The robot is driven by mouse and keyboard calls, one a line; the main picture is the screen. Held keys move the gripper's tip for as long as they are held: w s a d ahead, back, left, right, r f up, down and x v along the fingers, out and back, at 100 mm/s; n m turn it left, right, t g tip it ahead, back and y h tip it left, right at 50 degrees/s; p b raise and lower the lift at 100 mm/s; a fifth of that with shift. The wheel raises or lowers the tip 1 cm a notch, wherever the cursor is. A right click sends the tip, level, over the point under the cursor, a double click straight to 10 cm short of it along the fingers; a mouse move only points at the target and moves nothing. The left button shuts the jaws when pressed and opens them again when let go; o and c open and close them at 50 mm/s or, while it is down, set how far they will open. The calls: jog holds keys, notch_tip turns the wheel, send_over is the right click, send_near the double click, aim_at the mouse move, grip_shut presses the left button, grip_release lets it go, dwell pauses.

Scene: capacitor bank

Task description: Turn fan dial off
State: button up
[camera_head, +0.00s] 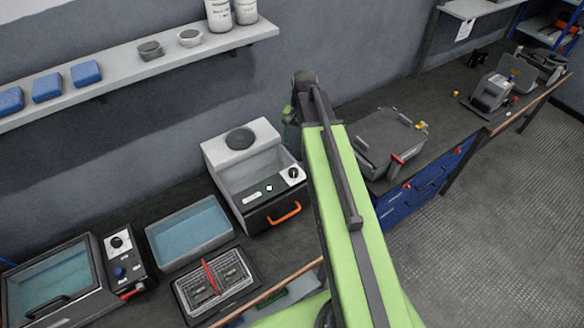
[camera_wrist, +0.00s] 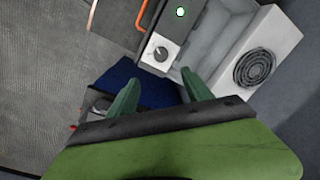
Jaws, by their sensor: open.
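The fan unit (camera_head: 240,136) is a pale box with a round dark vent on top, an open-looking front bay and an orange handle. Its fan dial (camera_head: 293,174) is a small black knob on a white panel at the unit's right front. In the wrist view the dial (camera_wrist: 161,53) shows as a round knob on its white plate, with the vent grille (camera_wrist: 256,67) to the right. My gripper (camera_wrist: 162,95) is open and empty; its two green fingertips are apart, and the dial appears beyond the gap between them. In the head view my green arm hides most of the gripper.
A grey lidded machine (camera_head: 388,142) stands right of my arm. A blue-filled tray (camera_head: 188,232), a rack tray (camera_head: 214,283) and a glass-topped unit with another dial (camera_head: 117,242) lie left. A shelf (camera_head: 135,72) runs along the wall above. Open floor (camera_head: 480,210) lies right.

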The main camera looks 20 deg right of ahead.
aim_at(294, 171)
jog(key=f+b, duration=1)
jog(key=f, duration=0.1)
jog(key=a+f+b, duration=0.1)
jog(key=f+b, duration=0.4)
jog(key=b, duration=0.1)
jog(key=shift+w+f, duration=0.3)
jog(key=shift+f, duration=0.05)
jog(key=shift+r, duration=0.1)
grip_shut()
